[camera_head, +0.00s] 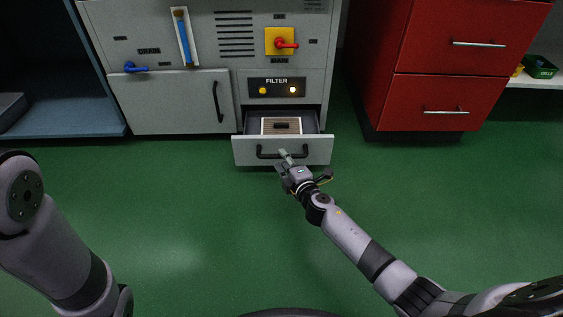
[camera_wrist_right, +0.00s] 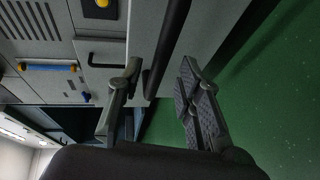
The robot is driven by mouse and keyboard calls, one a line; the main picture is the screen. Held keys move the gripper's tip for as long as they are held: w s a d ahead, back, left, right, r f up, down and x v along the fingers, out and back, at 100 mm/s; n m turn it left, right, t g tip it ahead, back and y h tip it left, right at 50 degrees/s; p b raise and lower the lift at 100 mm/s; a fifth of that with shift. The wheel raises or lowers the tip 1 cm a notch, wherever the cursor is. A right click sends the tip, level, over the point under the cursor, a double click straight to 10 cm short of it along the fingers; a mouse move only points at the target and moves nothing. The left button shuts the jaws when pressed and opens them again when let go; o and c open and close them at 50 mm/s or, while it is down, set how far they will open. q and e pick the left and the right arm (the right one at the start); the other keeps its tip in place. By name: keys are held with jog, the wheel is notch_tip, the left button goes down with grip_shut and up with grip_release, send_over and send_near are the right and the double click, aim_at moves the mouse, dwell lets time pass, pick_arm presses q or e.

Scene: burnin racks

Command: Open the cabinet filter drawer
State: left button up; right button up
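The filter drawer (camera_head: 240,150) at the base of the grey cabinet is pulled out part way. A framed filter (camera_head: 281,125) with a small dark grip lies inside it. The drawer's black bar handle (camera_head: 265,155) runs across its front.
Above the drawer is a FILTER panel (camera_head: 276,87) with two lamps. A closed door (camera_head: 165,105) with a black handle is to the left. A red drawer unit (camera_head: 440,60) stands to the right. The green floor (camera_head: 180,210) in front is clear.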

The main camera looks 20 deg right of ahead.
jog(key=shift+x, duration=1)
jog(key=shift+c, duration=0.5)
jog(key=c, duration=0.7)
jog(key=shift+s+f, duration=0.1)
